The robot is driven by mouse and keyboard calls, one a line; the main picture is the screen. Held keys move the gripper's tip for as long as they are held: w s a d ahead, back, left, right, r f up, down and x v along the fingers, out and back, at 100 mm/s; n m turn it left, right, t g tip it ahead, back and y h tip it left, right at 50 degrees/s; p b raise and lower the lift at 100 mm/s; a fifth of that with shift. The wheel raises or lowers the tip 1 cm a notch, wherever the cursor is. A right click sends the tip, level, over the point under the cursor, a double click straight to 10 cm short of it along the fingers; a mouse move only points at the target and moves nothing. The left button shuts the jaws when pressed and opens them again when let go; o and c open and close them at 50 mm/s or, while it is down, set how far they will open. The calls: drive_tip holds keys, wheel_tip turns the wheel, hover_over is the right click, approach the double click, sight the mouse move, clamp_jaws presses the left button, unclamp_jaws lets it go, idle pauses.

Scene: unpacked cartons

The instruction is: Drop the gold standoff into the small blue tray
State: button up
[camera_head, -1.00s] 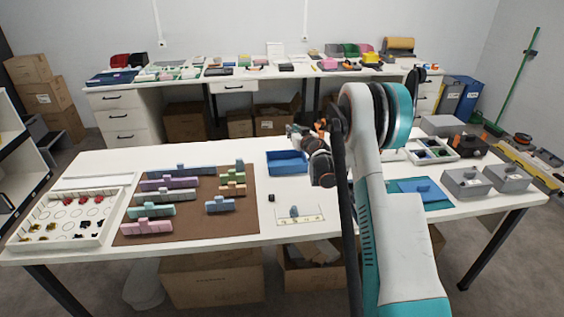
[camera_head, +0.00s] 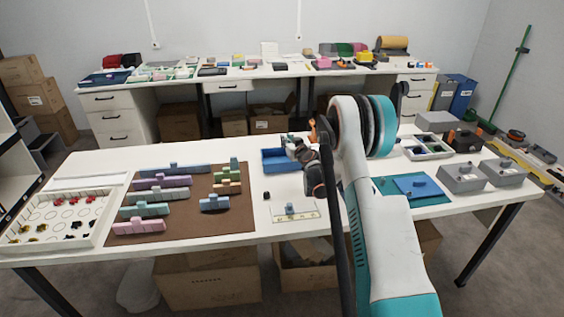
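The small blue tray (camera_head: 270,162) stands on the white table near its far edge, just left of my arm. My gripper (camera_head: 288,142) is above the tray's right part, at the end of my arm, and hides some of the tray. It is small in this view, and I cannot tell whether its fingers are open or shut. I cannot make out a gold standoff, either in the gripper or in the tray.
A brown mat (camera_head: 240,222) with several coloured blocks lies at left. A white sorting tray (camera_head: 98,236) is at far left. A small black piece (camera_head: 267,195) and a clear strip (camera_head: 297,216) lie in front of the tray. Grey boxes (camera_head: 463,180) stand at right.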

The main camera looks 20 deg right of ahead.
drive_tip(key=o, duration=0.9)
drive_tip(key=shift+s, duration=0.1)
drive_tip(key=v, duration=1.1)
drive_tip(key=shift+s+r, duration=0.2)
drive_tip(key=shift+s, duration=0.15)
